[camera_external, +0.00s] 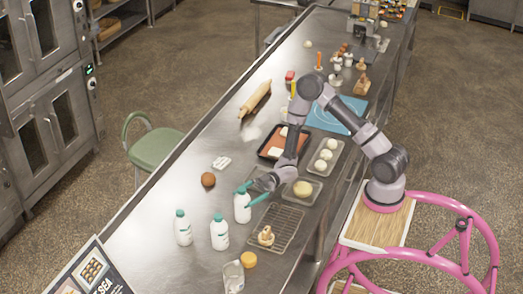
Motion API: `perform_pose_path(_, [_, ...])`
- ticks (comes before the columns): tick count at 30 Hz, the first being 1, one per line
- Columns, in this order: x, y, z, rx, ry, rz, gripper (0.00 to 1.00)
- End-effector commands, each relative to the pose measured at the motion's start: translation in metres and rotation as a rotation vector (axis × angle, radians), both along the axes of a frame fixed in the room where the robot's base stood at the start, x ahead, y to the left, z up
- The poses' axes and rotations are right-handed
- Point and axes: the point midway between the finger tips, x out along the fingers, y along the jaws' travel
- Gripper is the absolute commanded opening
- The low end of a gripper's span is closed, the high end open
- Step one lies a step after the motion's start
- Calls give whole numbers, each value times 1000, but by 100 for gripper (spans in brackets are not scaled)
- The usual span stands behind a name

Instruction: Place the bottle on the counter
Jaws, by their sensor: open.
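Three white bottles with teal caps stand upright on the metal counter (150,226) near its front left part. One is the left bottle (183,230), one the middle bottle (219,235), and one the right bottle (242,209). My gripper (249,194) has teal fingers and is open at the upper part of the right bottle. The fingers look to be beside or around it; I cannot tell whether they touch. My arm reaches in from the right and hides part of the counter behind it.
A glass jug (233,277) and a yellow-orange round item (248,260) are in front. A brown ball (208,180), trays of dough (325,157) and a rolling pin (256,98) lie further back.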

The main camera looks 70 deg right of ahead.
Motion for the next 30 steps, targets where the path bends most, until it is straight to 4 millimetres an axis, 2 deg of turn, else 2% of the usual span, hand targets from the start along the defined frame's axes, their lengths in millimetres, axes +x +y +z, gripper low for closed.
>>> perform_pose_path(1, [0, 3, 17, 3, -12, 5, 100])
perform_pose_path(3, [1, 3, 30, 1, -11, 4, 100])
perform_pose_path(10, [0, 4, 59, 2, -7, 5, 100])
perform_pose_path(25, [0, 4, 63, 2, -6, 5, 100])
perform_pose_path(30, [1, 5, 56, 3, -3, 6, 100])
